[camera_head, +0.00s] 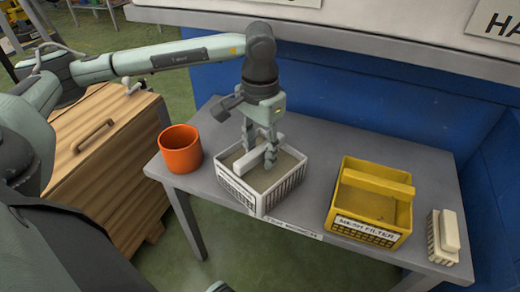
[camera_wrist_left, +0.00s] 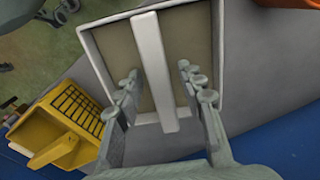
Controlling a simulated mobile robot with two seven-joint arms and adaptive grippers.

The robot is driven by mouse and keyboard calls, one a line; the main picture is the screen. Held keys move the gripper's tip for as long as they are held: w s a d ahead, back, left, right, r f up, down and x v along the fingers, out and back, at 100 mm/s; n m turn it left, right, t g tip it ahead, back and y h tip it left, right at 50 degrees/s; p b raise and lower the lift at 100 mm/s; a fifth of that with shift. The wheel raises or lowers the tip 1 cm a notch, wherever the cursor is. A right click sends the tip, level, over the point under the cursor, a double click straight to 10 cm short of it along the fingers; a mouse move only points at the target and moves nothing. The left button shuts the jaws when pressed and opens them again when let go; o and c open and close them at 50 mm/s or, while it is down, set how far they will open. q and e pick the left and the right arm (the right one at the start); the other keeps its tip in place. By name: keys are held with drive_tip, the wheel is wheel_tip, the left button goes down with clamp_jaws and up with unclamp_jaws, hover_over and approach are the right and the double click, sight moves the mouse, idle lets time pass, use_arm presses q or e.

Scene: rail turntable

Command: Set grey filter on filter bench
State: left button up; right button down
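The grey filter (camera_head: 247,196) is a pale box with slotted walls, a brown-grey inside and a bar handle across its top. It sits upright on the grey filter bench (camera_head: 318,150), near the front edge. My left gripper (camera_head: 260,150) points down over it, with one finger on each side of the handle. In the left wrist view the handle (camera_wrist_left: 153,66) runs between the open fingers (camera_wrist_left: 161,85), with a gap on both sides. My right gripper is not in view.
An orange cup (camera_head: 180,150) stands left of the filter. A yellow mesh filter (camera_head: 365,225) stands to the right, and a pale brush-like block (camera_head: 444,236) lies at the right end. A wooden cabinet (camera_head: 110,165) is on the left. A blue wall (camera_head: 385,108) closes the back.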

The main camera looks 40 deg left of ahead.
use_arm(q)
drive_tip(key=shift+r+p, duration=0.25)
drive_tip(key=shift+p, duration=0.05)
wheel_tip(320, 180, up, 12)
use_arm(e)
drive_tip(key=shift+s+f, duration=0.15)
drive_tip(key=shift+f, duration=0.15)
use_arm(q)
drive_tip(key=shift+f, duration=0.1)
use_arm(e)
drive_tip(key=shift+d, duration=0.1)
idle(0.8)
